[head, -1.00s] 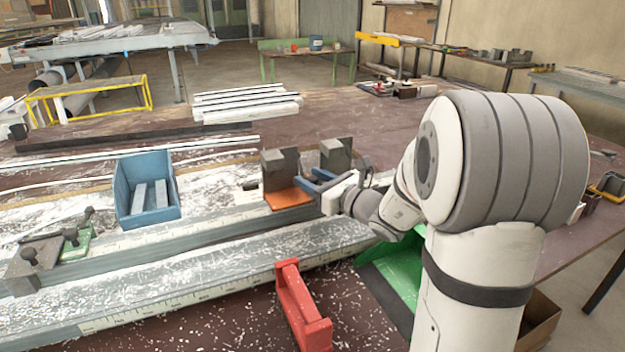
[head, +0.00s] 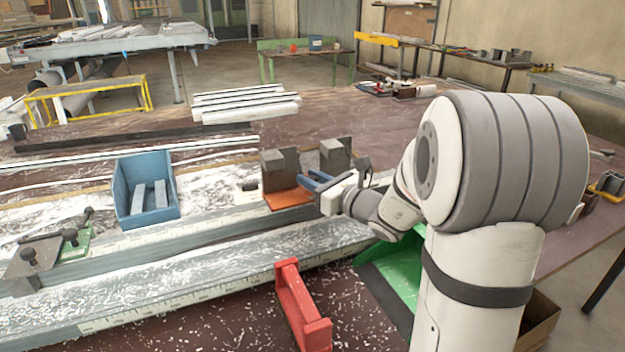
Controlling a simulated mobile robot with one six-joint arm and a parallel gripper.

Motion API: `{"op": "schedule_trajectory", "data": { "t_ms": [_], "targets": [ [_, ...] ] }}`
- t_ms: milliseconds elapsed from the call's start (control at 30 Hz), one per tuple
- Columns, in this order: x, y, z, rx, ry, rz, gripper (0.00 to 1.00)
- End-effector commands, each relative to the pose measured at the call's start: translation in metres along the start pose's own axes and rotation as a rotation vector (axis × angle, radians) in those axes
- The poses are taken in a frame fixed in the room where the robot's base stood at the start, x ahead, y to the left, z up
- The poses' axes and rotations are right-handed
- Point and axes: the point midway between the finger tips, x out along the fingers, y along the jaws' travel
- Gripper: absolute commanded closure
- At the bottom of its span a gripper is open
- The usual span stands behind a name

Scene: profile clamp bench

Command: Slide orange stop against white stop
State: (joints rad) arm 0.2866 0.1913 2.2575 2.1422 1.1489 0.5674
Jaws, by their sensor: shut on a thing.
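The orange stop (head: 288,199) sits on the rail, with an orange base plate and a grey upright block (head: 279,169) on it. A second grey block (head: 334,155) stands just to the right and behind. Its base is hidden by my gripper, so I cannot tell if it is the white stop. My gripper (head: 309,182), with blue fingers, is at the right side of the orange stop. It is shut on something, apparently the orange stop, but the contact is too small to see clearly. A small pale piece with a dark top (head: 247,187) lies left of the orange stop.
A blue bin (head: 127,205) with grey bars stands left on the bench. A green-based clamp (head: 78,244) is at the far left of the rail (head: 190,232). A red bracket (head: 300,305) and a green tray (head: 395,275) lie in front. Pale shavings cover the bench.

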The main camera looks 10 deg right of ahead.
Motion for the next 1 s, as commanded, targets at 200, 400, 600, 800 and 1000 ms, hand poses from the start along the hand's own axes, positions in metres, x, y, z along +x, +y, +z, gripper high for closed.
{"op": "schedule_trajectory", "data": {
  "t_ms": [200,400,600,800,1000],
  "targets": [
    [-0.0035,-0.0090,0.0002,-0.001,0.000,-0.002,1.00],
    [-0.0034,-0.0090,0.0002,0.000,0.000,-0.002,0.71],
    [-0.0032,-0.0086,0.0001,0.000,0.000,-0.001,0.57],
    [-0.0031,-0.0087,0.0003,0.000,0.000,-0.002,0.57],
    [-0.0017,-0.0056,0.0015,0.000,-0.001,-0.001,0.57]
  ]
}}
